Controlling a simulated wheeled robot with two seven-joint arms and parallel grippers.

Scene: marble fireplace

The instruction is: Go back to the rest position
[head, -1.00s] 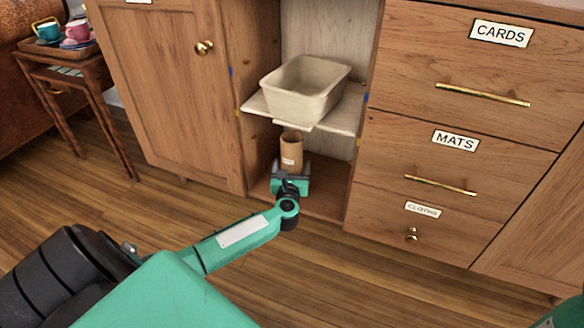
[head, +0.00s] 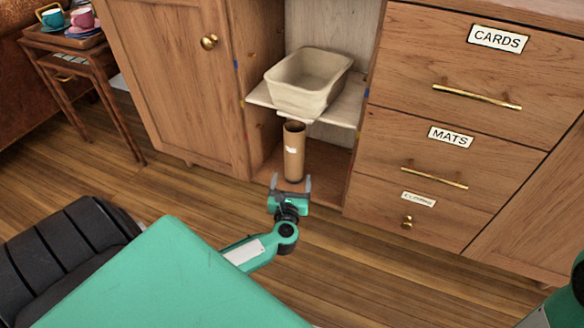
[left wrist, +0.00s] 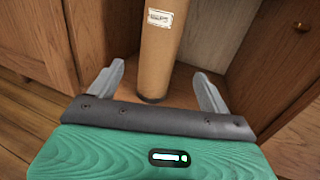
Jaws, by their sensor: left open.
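My left gripper (head: 290,187) is open and empty in front of the cabinet's open lower compartment. A tall brown cardboard tube (head: 294,160) with a small label stands upright in that compartment, just beyond the fingertips. In the left wrist view the tube (left wrist: 162,45) rises beyond and between the two spread grey fingers, apart from them. At the right edge of the head view, a green and black part of my right arm shows, but its gripper does not.
A beige basin (head: 308,82) sits on the shelf (head: 346,108) above the tube. Drawers labelled CARDS, MATS and one blurred label are at the right. A closed cabinet door (head: 175,80) is at the left. A small table (head: 75,75) holds a tray of cups. The wooden floor in front is clear.

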